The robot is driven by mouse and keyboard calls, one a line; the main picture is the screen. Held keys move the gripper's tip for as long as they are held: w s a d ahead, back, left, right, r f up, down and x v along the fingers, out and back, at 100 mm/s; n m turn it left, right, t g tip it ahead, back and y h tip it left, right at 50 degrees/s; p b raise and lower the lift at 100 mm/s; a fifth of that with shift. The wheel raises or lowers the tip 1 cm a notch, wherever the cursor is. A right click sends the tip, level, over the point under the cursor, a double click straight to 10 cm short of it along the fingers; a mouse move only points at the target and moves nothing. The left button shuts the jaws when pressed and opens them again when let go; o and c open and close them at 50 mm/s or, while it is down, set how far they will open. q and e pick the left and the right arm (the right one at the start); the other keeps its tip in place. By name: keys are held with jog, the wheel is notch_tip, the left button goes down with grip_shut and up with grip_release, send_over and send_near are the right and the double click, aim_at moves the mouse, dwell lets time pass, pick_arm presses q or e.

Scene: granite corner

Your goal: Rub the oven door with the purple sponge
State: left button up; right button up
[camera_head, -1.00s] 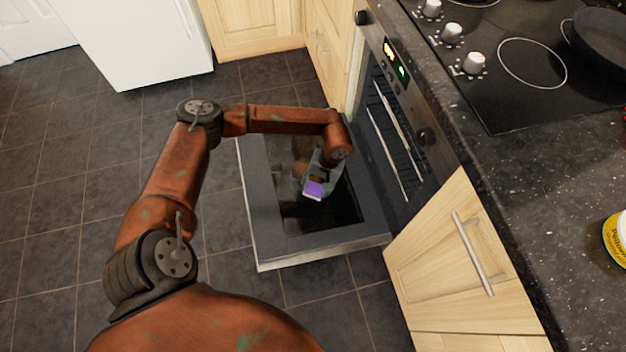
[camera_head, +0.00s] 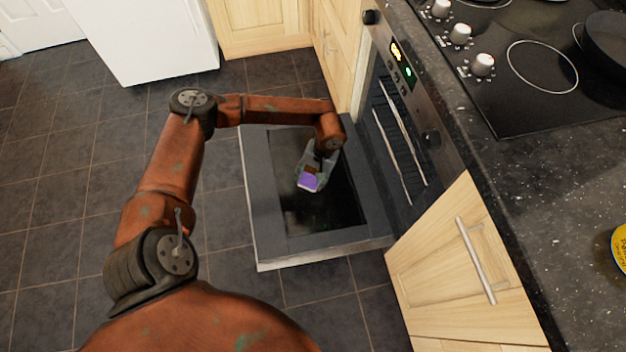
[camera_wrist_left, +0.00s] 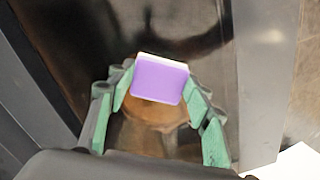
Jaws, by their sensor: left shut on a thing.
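The oven door (camera_head: 268,249) is folded down flat, with a grey frame around a dark glass panel (camera_head: 296,219). The purple sponge (camera_head: 309,181) has a pale layer along one side. My left gripper (camera_head: 311,174) is shut on it, over the dark glass. In the left wrist view the sponge (camera_wrist_left: 159,80) sits between the green finger pads of my left gripper (camera_wrist_left: 160,95), with the door's glass (camera_wrist_left: 95,35) behind it. I cannot tell whether the sponge touches the glass. My right gripper is not in view.
The oven (camera_head: 405,140) stands open to the right of the door, with racks inside. A wooden cabinet with a handle (camera_head: 475,260) stands at the near right. The dark worktop (camera_head: 560,190) carries a hob and pan (camera_head: 606,45). Tiled floor (camera_head: 60,200) is free at left.

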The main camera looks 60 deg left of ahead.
pick_arm(q)
jog(key=shift+w+a+b, duration=0.25)
jog(key=shift+a+b, duration=0.05)
jog(key=shift+a, duration=0.3)
jog(key=shift+w+a+b, duration=0.2)
jog(key=shift+a+b, duration=0.05)
jog(key=shift+a, duration=0.3)
jog(key=shift+w+a+r, duration=0.1)
jog(key=shift+w+a, duration=0.15)
jog(key=shift+a, duration=0.25)
jog(key=shift+w+a+f+b, duration=0.15)
jog(key=shift+w+a+b, duration=0.1)
jog(key=shift+a+b, duration=0.35)
jog(key=shift+w+a+f+b, duration=0.1)
jog(key=shift+w+a+b, duration=0.2)
jog(key=shift+a, duration=0.5)
jog(key=shift+w+a+r, duration=0.1)
jog(key=shift+w+a, duration=0.05)
jog(key=shift+a, duration=0.25)
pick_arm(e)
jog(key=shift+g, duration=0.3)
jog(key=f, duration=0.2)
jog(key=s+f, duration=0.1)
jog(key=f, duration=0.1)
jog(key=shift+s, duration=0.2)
